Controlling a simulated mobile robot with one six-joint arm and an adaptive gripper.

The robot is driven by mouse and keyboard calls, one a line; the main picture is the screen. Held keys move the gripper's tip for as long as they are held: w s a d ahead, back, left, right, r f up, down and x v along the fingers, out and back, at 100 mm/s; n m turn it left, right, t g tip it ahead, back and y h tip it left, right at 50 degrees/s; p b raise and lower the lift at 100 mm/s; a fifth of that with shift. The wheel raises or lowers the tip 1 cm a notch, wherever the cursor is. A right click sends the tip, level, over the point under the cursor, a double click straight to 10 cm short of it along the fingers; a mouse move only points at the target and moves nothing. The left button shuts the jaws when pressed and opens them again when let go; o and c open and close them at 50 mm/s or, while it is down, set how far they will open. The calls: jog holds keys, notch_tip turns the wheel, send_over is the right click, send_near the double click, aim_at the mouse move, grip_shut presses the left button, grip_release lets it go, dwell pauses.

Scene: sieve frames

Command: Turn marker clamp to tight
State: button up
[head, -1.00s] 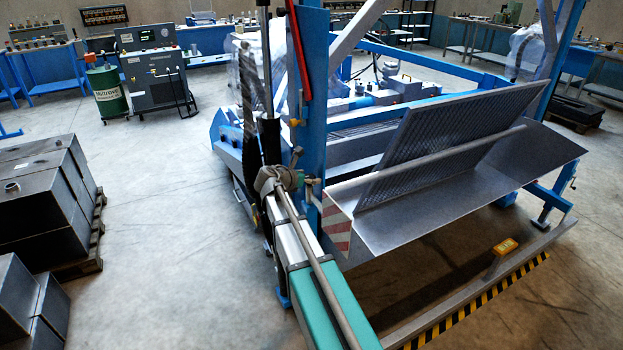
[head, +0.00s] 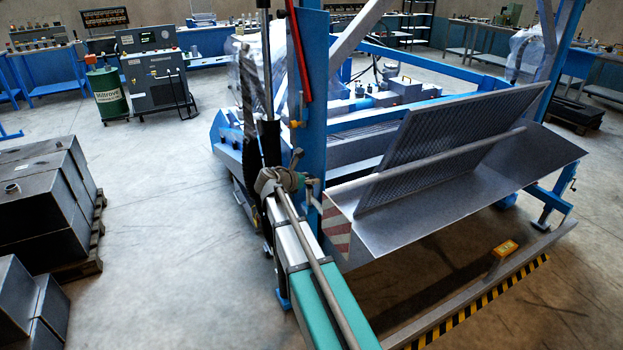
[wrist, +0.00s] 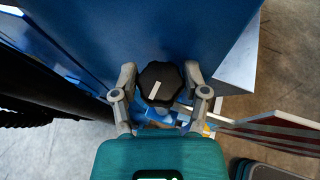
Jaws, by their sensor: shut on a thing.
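The marker clamp's knob (wrist: 168,72) is black and lobed, with a white line slanting from lower left to upper right. It sits in front of a blue upright plate in the wrist view. My gripper (wrist: 161,82) is shut on the knob, with one grey finger on each side. The red-and-white striped marker plate (head: 337,228) hangs just right of the blue upright in the head view. It also shows at the right in the wrist view (wrist: 275,131). In the head view the knob cannot be made out.
The blue upright (head: 313,100) stands close to my arm. A sloping sieve frame (head: 440,145) rests over a grey metal tray (head: 545,158) at the right. Dark blocks (head: 40,200) are stacked on a pallet at the left. The floor between is clear.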

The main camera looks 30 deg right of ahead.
jog(key=shift+a+m+g, duration=0.15)
jog(key=shift+m+g, duration=0.35)
dwell(0.4)
jog(key=m+g, duration=0.2)
jog(key=shift+w+g+h, duration=0.2)
jog(key=shift+g+h, duration=0.1)
jog(key=shift+h, duration=0.1)
jog(key=shift+s+m+g+y, duration=0.15)
jog(key=shift+m+g+y, duration=0.15)
jog(key=shift+m+g, duration=2.05)
jog(key=o, duration=1.1)
jog(key=shift+o, duration=0.2)
jog(key=shift+g, duration=0.25)
